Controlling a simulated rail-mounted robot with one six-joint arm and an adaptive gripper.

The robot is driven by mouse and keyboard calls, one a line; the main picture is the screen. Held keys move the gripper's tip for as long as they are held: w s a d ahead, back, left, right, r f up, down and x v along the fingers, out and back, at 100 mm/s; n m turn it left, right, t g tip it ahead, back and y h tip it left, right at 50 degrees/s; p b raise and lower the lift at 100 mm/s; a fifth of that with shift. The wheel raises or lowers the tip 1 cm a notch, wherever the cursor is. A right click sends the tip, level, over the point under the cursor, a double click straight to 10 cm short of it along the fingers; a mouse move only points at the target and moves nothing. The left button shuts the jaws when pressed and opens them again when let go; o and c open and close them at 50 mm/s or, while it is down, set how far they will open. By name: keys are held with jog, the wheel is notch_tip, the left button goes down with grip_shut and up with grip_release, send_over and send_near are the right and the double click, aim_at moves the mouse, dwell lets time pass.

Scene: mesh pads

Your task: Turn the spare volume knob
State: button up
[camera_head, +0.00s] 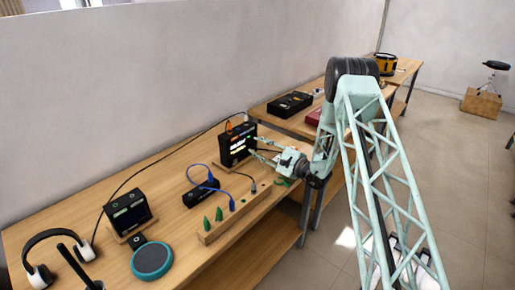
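My gripper (253,146) reaches left over the table to a black box with a lit screen (238,149). Its two thin fingers are visibly apart, with their tips at or very near the right side of the box's front. I cannot tell whether they touch it or have a knob between them. The volume knobs are too small to make out on either box, and the spare one cannot be told apart.
The wooden table (175,165) also holds headphones (42,275), a round teal pad (152,260), a small black box (200,193) with blue cables, and a wooden block (240,213) with green pegs. A wall runs behind. A second table with black cases (290,104) stands beyond.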

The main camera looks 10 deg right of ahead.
jog(key=shift+c, duration=0.7)
jog(key=c, duration=0.7)
jog(key=shift+m, duration=2.1)
jog(key=o, duration=0.8)
jog(key=shift+o, duration=0.2)
